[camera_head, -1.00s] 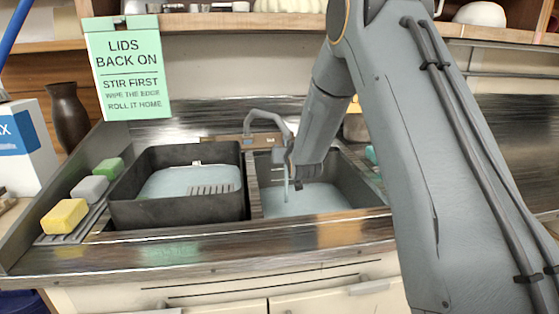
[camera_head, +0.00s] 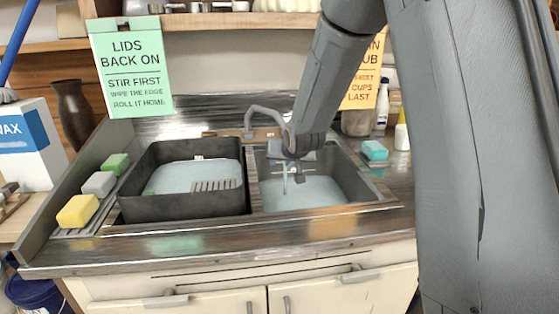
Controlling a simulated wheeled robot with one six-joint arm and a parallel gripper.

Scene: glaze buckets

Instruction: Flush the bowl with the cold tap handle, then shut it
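The grey tap (camera_head: 262,111) arches up from a wooden ledge behind the sink. Its spout end is partly behind my gripper. A thin pale blue streak (camera_head: 285,181), which looks like running water, hangs below the spout over the right-hand bowl (camera_head: 347,178). The bottom of this bowl looks pale blue. My gripper (camera_head: 298,158) is at the spout, over the back of the bowl; its fingers are small and dark against the arm. I cannot tell whether they are open or shut, or touching anything. I cannot make out the cold handle, which may be hidden by my arm.
A dark tub (camera_head: 180,205) with pale liquid stands at the left of the sink. Yellow (camera_head: 78,211), grey and green sponges lie left of it. A teal sponge (camera_head: 375,150) and a white bottle (camera_head: 381,107) are at the right. The front counter edge (camera_head: 200,250) is clear.

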